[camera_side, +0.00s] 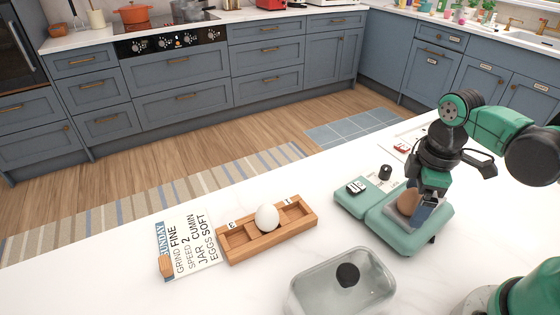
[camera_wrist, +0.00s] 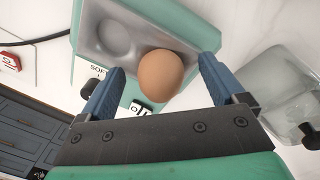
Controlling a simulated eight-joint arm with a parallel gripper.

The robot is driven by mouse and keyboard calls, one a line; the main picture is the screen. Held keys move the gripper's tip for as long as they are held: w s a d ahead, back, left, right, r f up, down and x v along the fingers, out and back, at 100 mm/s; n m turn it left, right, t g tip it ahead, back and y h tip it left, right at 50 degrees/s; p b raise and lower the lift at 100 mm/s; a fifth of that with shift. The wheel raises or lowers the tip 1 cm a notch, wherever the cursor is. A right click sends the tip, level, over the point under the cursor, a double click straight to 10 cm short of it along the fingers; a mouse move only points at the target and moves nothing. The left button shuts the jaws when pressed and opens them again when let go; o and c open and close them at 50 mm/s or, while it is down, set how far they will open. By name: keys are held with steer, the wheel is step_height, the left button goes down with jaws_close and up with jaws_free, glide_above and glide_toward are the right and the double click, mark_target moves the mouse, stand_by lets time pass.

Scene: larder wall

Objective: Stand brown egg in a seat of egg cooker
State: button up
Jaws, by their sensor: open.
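The brown egg (camera_wrist: 160,76) sits at the egg cooker (camera_wrist: 205,38), over the grey seat plate. In the wrist view one round empty seat (camera_wrist: 114,38) shows beside it. In the side view the egg (camera_side: 407,205) is partly hidden by my gripper, and the green egg cooker (camera_side: 395,238) stands on the white counter. My gripper (camera_wrist: 160,80) is open, with a blue finger on each side of the egg and a visible gap to each. In the side view my gripper (camera_side: 420,212) is low over the cooker. The egg's underside is hidden.
A wooden tray (camera_side: 240,252) holds a white egg (camera_side: 267,217) left of the cooker. A printed card (camera_side: 190,245) lies beside the tray. A clear container (camera_side: 320,290) with a black knob stands in front. Counter between tray and cooker is clear.

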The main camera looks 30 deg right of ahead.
steer(key=shift+r, duration=0.1)
steer(key=shift+s+a+r, duration=0.1)
steer(key=shift+a+r, duration=0.05)
steer(key=shift+r, duration=2.4)
steer(key=shift+w+a+r+m+t, duration=0.15)
steer(key=shift+w+a+m+t, duration=0.2)
steer(key=shift+m+t, duration=0.35)
steer(key=shift+w+a+r+m+t+y, duration=0.1)
steer(key=shift+w+a+r+m+t, duration=0.25)
steer(key=shift+w+m+t, duration=0.65)
steer(key=shift+w+a+r+m+t+y, duration=0.1)
steer(key=shift+w+a+r+m+t, duration=0.25)
steer(key=shift+m+t, duration=0.8)
steer(key=shift+w+a+r+m+t+y, duration=0.15)
steer(key=shift+w+a+m+t, duration=0.4)
steer(key=shift+m, duration=1.1)
